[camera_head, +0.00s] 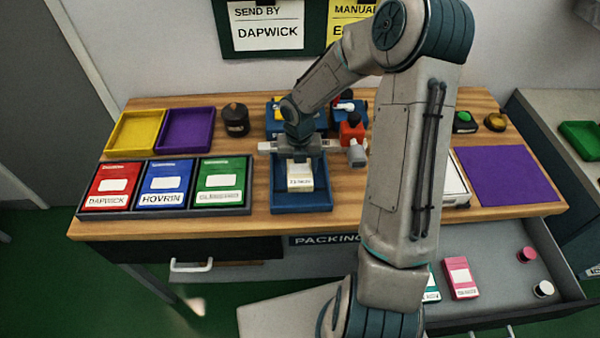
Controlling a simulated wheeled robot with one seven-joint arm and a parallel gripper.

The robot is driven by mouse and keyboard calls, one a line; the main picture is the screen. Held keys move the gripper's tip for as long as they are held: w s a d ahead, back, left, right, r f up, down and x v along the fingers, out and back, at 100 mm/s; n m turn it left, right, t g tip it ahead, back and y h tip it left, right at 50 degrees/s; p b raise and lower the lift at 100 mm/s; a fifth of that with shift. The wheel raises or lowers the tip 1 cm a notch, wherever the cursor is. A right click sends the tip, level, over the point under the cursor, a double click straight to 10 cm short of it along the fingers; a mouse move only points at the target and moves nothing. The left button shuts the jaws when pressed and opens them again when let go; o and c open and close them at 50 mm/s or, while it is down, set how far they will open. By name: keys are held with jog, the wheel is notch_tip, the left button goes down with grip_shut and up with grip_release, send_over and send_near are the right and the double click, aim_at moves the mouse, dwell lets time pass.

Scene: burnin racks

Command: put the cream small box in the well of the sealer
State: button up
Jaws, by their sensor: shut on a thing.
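The cream small box (300,178) is upright with a white label on its front, at the blue sealer in the middle of the bench. My gripper (298,160) is above it, pointing down and shut on the box's upper part. The sealer (301,200) has a blue well with a raised rim around the box. The box is over or inside this well; I cannot tell whether its bottom touches the floor of the well. My gripper and arm hide the box's top and part of the sealer's back.
Left of the sealer is a rack with red (112,186), blue (163,184) and green (220,181) packs. Yellow (136,132) and purple (186,129) trays lie behind. A red-topped thing (352,131) stands right of my gripper. An open drawer (500,262) juts out at lower right.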

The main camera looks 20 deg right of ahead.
aim_at(299, 168)
jog(key=shift+f, duration=1.7)
jog(key=shift+f, duration=0.15)
jog(key=o, duration=1)
jog(key=shift+o, duration=0.2)
